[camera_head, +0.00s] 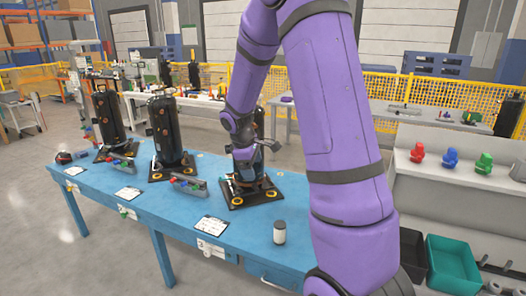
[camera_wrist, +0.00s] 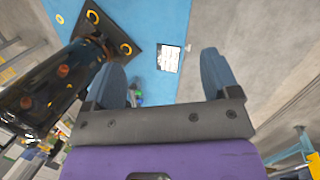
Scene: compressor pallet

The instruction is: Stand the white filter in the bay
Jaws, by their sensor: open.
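A small white cylinder with a dark top, which looks like the white filter (camera_head: 279,232), stands upright on the blue table (camera_head: 185,213) near its front right part. My gripper (camera_head: 272,146) is above the table, beside the rightmost black compressor (camera_head: 259,128), and well above and behind the white cylinder. In the wrist view my gripper (camera_wrist: 162,65) has its two blue fingers wide apart with nothing held between them. The white cylinder does not show in the wrist view. My arm partly hides the rightmost compressor. I cannot tell which spot is the bay.
Black compressors stand on dark base plates with yellow rings; one base plate (camera_wrist: 107,29) shows in the wrist view. Small racks (camera_head: 188,185) and white cards (camera_head: 211,225) lie between them. At right are a shelf with red, blue and green parts and a green bin (camera_head: 453,262).

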